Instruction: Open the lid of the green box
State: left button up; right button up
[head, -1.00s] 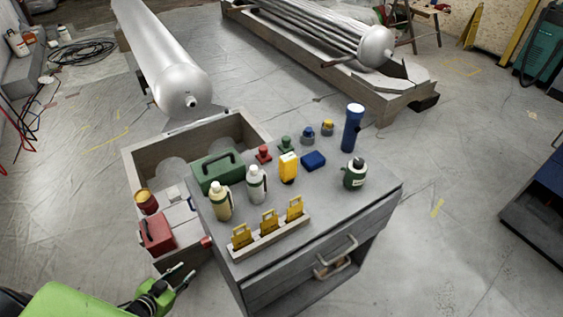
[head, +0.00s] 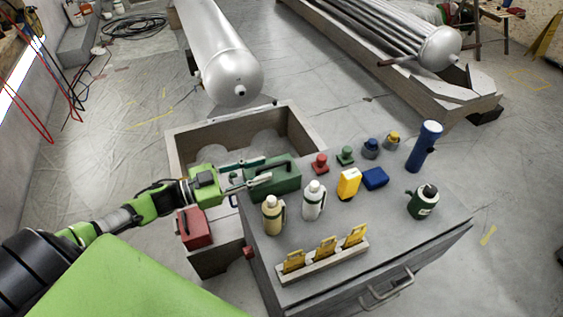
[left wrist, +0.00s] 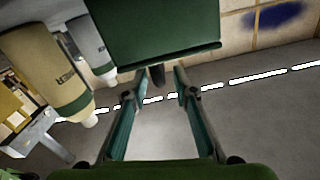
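The green box (head: 285,178) stands at the left back edge of the grey cabinet top, with a dark handle and its lid down. My left gripper (head: 262,170) reaches in from the left, its fingers at the box's left end. In the left wrist view the green box (left wrist: 165,30) fills the top middle. There my left gripper (left wrist: 155,88) is open, its two fingers apart below the box edge, with a small dark part of the box between their tips. Whether the fingers touch it I cannot tell. My right gripper is not in view.
A beige bottle (head: 272,216) and a white bottle (head: 313,201) stand close in front of the box. Yellow tags (head: 326,249) stand in a rack at the front. A red box (head: 194,228) sits below my left arm.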

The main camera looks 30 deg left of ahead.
aim_at(287, 161)
pick_arm(q)
jog(key=x, duration=0.6)
jog(key=shift+w+d, duration=0.2)
jog(key=shift+w, duration=0.05)
grip_shut()
